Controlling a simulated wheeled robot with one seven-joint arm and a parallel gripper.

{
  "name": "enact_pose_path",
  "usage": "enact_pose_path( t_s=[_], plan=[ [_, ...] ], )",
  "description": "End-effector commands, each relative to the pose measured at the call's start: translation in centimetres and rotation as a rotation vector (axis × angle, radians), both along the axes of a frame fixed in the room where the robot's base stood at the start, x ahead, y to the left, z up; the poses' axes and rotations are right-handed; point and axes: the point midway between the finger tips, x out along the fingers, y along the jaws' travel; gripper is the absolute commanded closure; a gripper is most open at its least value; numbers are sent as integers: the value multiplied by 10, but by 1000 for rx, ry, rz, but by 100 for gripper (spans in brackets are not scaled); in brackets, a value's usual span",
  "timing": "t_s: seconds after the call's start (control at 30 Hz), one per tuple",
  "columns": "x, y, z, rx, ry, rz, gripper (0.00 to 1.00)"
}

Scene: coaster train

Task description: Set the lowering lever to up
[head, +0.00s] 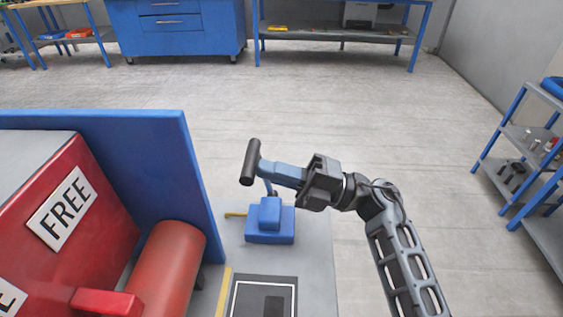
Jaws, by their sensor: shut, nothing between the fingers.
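The lowering lever has a black cylindrical handle (250,163) on a thin stem rising from a blue base block (270,237). The handle stands above the base and leans a little to the left; I cannot tell its exact setting. My gripper (264,170) comes in from the right, with its fingers shut and pointing left. Its fingertips are at the right side of the handle, touching it or very close. The fingers hide part of the stem. Nothing is held between them.
The base sits on a grey platform (318,262). To the left are a blue panel (160,150), a red block marked FREE (100,180) and a red cylinder (170,275). A shelf rack (520,160) stands far right. The floor (340,100) behind is clear.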

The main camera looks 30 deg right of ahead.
Motion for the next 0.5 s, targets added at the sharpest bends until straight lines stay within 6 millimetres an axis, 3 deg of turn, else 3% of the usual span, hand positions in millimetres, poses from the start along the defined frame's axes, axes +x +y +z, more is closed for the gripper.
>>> enact_pose_path(
  t_s=[0.03, 0.5],
  plan=[
    [2, 5, 10, -25, 18, 4, 100],
    [13, 18, 1, -139, 100, 1, 100]
  ],
)
